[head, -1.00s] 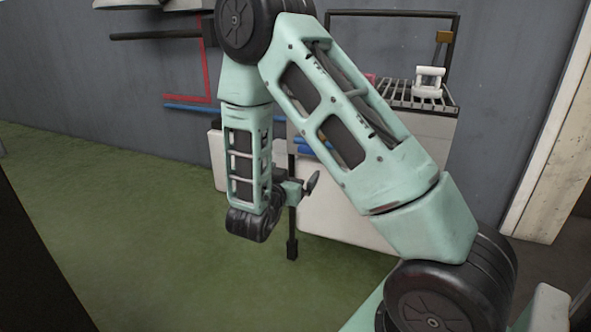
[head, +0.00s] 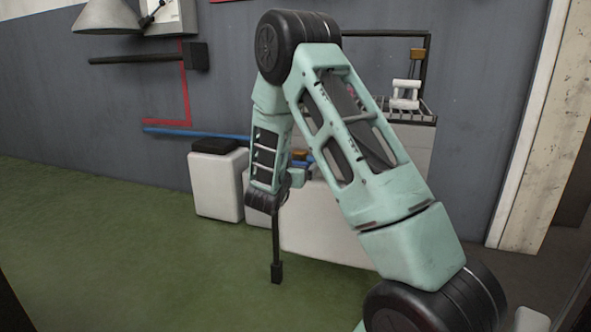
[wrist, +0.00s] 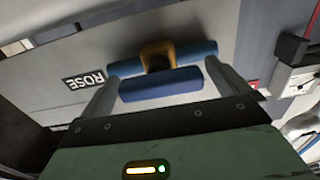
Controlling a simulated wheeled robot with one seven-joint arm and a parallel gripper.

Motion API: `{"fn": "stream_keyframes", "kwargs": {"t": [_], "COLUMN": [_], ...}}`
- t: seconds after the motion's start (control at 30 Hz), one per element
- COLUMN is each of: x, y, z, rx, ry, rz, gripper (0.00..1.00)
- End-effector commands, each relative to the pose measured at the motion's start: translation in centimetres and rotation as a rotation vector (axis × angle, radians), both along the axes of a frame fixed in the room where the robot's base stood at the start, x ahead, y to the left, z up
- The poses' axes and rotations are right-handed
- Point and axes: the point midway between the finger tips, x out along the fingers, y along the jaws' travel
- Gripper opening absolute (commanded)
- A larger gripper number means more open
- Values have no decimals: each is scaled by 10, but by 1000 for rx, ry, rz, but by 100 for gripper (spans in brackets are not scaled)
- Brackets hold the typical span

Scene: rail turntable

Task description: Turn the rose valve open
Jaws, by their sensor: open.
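The rose valve shows in the wrist view as a handle of two thick blue bars (wrist: 160,86) on a brass-orange hub (wrist: 157,56). A dark "ROSE" label (wrist: 83,80) is on the grey panel beside it. My gripper (wrist: 160,70) is open, with one finger at each end of the blue handle; I cannot tell whether they touch it. In the head view a bit of blue and orange (head: 300,154) shows behind my arm, and my gripper (head: 298,177) is beside it, partly hidden by my wrist.
A white box with a black top (head: 216,185) stands at the wall, left of the white cabinet (head: 325,225). A rack with a white handle (head: 405,95) is on top at right. A blue pipe (head: 195,133) and red pipe (head: 185,90) run along the wall. The green floor at left is clear.

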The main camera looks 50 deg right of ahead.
Motion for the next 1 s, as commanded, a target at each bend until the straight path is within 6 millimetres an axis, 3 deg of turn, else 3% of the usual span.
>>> {"fn": "stream_keyframes", "kwargs": {"t": [0.2, 0.5, 0.63, 0.67, 1.0], "x": [6, 7, 7, 7, 7], "y": [-16, -17, -17, -17, -17], "z": [0, 0, 0, 0, 2], "rx": [-1, 0, 0, 0, -12], "ry": [0, 1, 1, 1, 32], "rz": [0, 0, 0, 0, 0], "gripper": [100, 100, 64, 59, 59]}}
